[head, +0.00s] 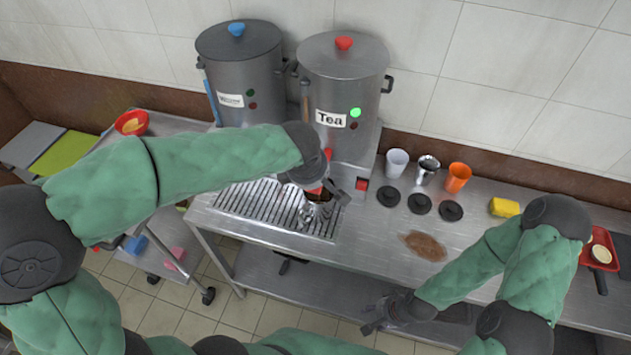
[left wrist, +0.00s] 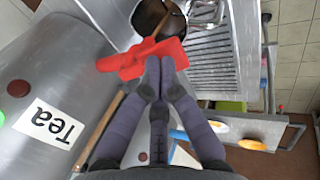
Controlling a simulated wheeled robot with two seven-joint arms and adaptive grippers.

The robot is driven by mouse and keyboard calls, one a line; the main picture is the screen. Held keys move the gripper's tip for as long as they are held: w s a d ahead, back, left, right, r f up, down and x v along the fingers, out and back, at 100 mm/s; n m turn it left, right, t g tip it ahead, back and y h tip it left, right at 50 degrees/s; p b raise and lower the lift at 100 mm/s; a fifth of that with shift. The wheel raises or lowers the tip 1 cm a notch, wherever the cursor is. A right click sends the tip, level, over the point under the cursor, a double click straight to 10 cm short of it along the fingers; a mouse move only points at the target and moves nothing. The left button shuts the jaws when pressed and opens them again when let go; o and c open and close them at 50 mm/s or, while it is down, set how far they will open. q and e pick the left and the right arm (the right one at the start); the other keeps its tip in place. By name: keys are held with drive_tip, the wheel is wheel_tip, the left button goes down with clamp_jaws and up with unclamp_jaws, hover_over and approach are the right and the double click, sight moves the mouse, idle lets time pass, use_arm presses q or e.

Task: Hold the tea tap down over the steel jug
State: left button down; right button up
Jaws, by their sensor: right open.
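The steel tea urn (head: 343,90) stands at the back, labelled "Tea", with a green light lit. Its red tap lever (left wrist: 140,60) shows in the left wrist view. My left gripper (left wrist: 159,64) has its fingers together, and their tips appear to touch the lever. The steel jug (left wrist: 150,18) is beyond the lever, dark inside. A brown streak, seemingly tea, runs from the tap into it. In the head view the jug (head: 308,214) is on the drip grate, partly hidden by my left gripper. My right gripper (head: 380,312) is open and empty, in front of the counter.
A second urn (head: 240,75) with a blue knob stands left. A white cup (head: 397,162), a steel cup (head: 427,170) and an orange cup (head: 458,177) stand behind several black discs. A brown spill (head: 424,246) and a yellow sponge (head: 503,208) are on the counter.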

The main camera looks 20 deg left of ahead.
use_arm(q)
drive_tip(key=shift+f+b, duration=0.35)
drive_tip(key=shift+b, duration=0.4)
drive_tip(key=shift+r, duration=0.15)
use_arm(e)
wheel_tip(320, 180, down, 2)
drive_tip(key=shift+f, duration=0.1)
use_arm(q)
drive_tip(key=shift+r, duration=0.15)
idle(4.3)
drive_tip(key=shift+r+p, duration=0.35)
drive_tip(key=shift+r, duration=0.3)
use_arm(e)
drive_tip(key=shift+r, duration=0.25)
